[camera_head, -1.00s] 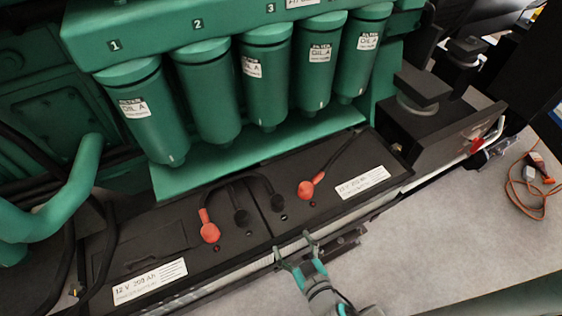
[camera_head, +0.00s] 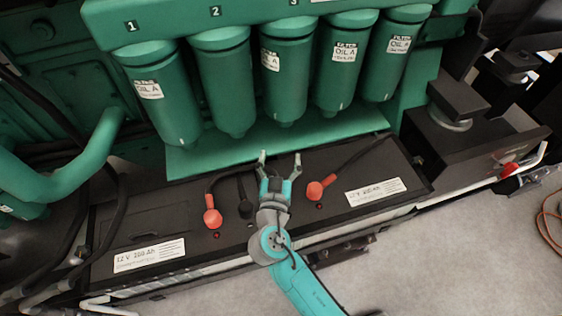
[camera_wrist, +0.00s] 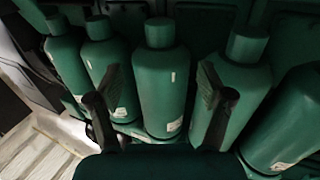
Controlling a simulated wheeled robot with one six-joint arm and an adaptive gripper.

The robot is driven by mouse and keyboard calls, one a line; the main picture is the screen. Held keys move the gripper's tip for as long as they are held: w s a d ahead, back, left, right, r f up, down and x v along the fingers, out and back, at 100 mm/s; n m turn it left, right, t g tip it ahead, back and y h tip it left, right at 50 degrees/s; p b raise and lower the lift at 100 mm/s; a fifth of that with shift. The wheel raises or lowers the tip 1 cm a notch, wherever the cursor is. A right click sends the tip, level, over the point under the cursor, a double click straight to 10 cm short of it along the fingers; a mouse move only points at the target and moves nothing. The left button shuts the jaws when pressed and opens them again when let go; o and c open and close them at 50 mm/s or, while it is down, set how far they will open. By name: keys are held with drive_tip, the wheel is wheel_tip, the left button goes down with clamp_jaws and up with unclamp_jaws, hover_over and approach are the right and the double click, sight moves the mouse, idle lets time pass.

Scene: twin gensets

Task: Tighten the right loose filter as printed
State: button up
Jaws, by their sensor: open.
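A row of several green filters hangs under a green manifold (camera_head: 175,18) in the head view. They include the far-left filter (camera_head: 165,108), the second (camera_head: 222,90), the middle one (camera_head: 286,85), the fourth (camera_head: 343,72) and the far-right one (camera_head: 400,60). White labels show on most. My gripper (camera_head: 280,158) is open and empty, below and apart from the middle filter. In the wrist view my gripper (camera_wrist: 158,95) has its fingers spread, with one filter (camera_wrist: 160,90) showing between them and others on both sides. Which filter is loose I cannot tell.
Two black batteries (camera_head: 150,225) with red terminal caps (camera_head: 212,218) and cables lie below the filters, under my gripper. A green ledge (camera_head: 200,160) runs beneath the row. A black mount (camera_head: 460,110) stands at the right. Grey floor (camera_head: 450,260) is open in front.

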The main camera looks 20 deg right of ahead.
sight(291, 124)
drive_tip(key=x, duration=1.5)
drive_tip(key=shift+s+d+f+n+t+y, duration=0.1)
drive_tip(key=shift+s+n+t+y, duration=0.1)
drive_tip(key=shift+n+t+y, duration=0.3)
drive_tip(key=shift+f+n+y, duration=0.15)
drive_tip(key=shift+n+y, duration=0.75)
drive_tip(key=shift+y, duration=0.7)
drive_tip(key=shift+y, duration=0.5)
drive_tip(key=shift+n+y, duration=1.6)
drive_tip(key=shift+y, duration=0.5)
drive_tip(key=shift+y, duration=0.3)
drive_tip(key=shift+n+g+y, duration=0.3)
drive_tip(key=shift+n+y, duration=0.8)
drive_tip(key=shift+y, duration=0.2)
drive_tip(key=shift+n+y, duration=0.4)
drive_tip(key=shift+y, duration=0.2)
